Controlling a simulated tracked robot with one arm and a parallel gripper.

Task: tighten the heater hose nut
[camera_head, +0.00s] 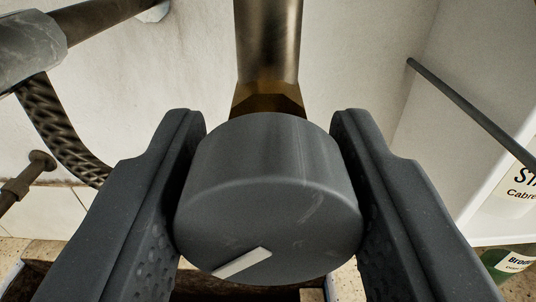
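My gripper (268,118) has its two dark fingers on either side of a dark grey round knob (268,190) with a white mark on its face. No clear gap shows at the knob's sides, but I cannot tell whether the fingers press on it. Behind the knob, a brass, angular fitting (268,98) joins a vertical metal pipe (268,40). A braided hose (62,128) curves down at the left, from below a grey faceted fitting (30,48), and passes behind the left finger. Which fitting is the heater hose nut I cannot tell.
A dark pipe (100,16) runs along the upper left, and a small rusty pipe fitting (30,172) is below the hose. A thin grey rod (465,105) slants at the right. A white label-bearing container (508,205) and a green bottle (508,262) stand at the lower right.

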